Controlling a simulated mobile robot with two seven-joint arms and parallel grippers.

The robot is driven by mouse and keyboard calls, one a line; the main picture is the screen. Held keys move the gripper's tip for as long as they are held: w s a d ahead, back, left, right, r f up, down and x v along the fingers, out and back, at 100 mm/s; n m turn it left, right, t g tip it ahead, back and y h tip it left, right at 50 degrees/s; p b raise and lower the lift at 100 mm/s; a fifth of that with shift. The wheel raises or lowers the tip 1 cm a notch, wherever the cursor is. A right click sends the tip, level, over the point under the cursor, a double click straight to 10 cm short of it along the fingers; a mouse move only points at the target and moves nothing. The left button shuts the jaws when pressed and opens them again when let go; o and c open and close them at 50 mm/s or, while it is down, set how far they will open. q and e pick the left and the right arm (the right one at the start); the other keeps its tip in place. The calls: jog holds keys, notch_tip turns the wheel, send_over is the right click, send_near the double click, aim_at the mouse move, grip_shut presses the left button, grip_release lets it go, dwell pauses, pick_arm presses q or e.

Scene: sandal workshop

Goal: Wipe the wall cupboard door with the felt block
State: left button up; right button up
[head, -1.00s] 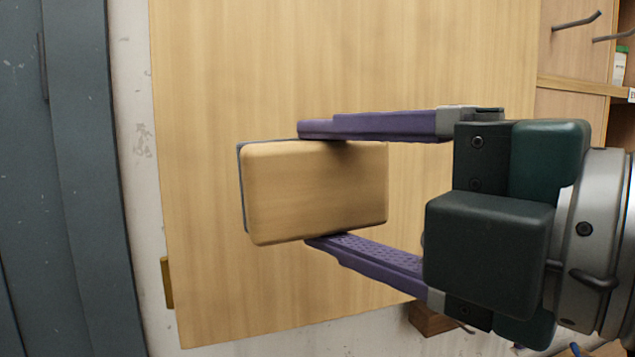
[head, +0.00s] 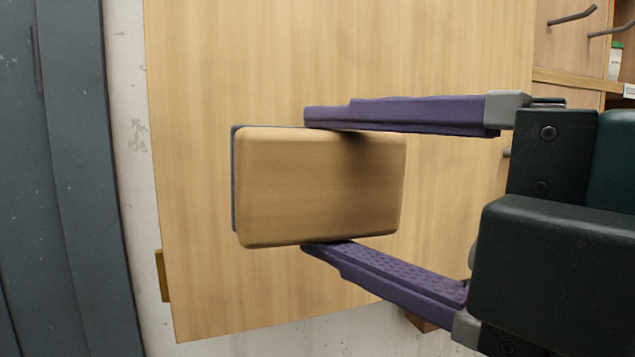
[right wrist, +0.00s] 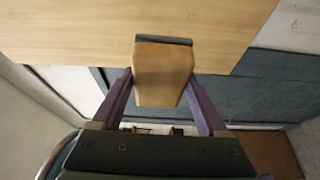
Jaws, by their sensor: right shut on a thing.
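The felt block (head: 318,188) is a wooden block with a thin dark grey felt layer on its far side. My right gripper (head: 325,185) is shut on it, one purple finger along its top edge and one along its bottom edge. The wall cupboard door (head: 225,60) is a large pale wood panel behind the block. In the right wrist view the block (right wrist: 163,75) sits between the fingers, its felt (right wrist: 163,40) facing the door (right wrist: 100,25). I cannot tell whether the felt touches the door. My left gripper is not in view.
A blue-grey metal cabinet (head: 65,160) stands at the left, with a strip of whitish wall (head: 128,160) beside it. A small brass-coloured piece (head: 162,275) is at the door's lower left edge. Metal hooks (head: 572,16) and a shelf (head: 580,82) are at the upper right.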

aim_at(332, 237)
jog(key=f+m+b, duration=0.1)
jog(key=m, duration=0.1)
jog(key=f+m+t+b, duration=0.1)
jog(key=m, duration=0.1)
jog(key=f+m+t+b, duration=0.1)
jog(key=m+b, duration=0.1)
jog(key=shift+w+a+y, duration=0.3)
jog(key=shift+w+d+f+m+t+b, duration=0.2)
jog(key=shift+m+t, duration=0.1)
jog(key=shift+m, duration=0.3)
jog(key=shift+w+d+f+m+t+b, duration=0.1)
jog(key=shift+m+t+b, duration=0.15)
jog(key=shift+m, duration=0.35)
jog(key=shift+w+a+r, duration=0.1)
jog(key=shift+w, duration=0.35)
jog(key=w, duration=0.1)
jog(key=w+a, duration=0.1)
jog(key=w, duration=0.2)
jog(key=shift+w+a, duration=0.3)
jog(key=shift+w+a+b, duration=0.15)
jog(key=shift+w+b, duration=0.05)
jog(key=shift+w, duration=0.3)
jog(key=shift+w+a+b, duration=0.15)
jog(key=shift+w, duration=0.35)
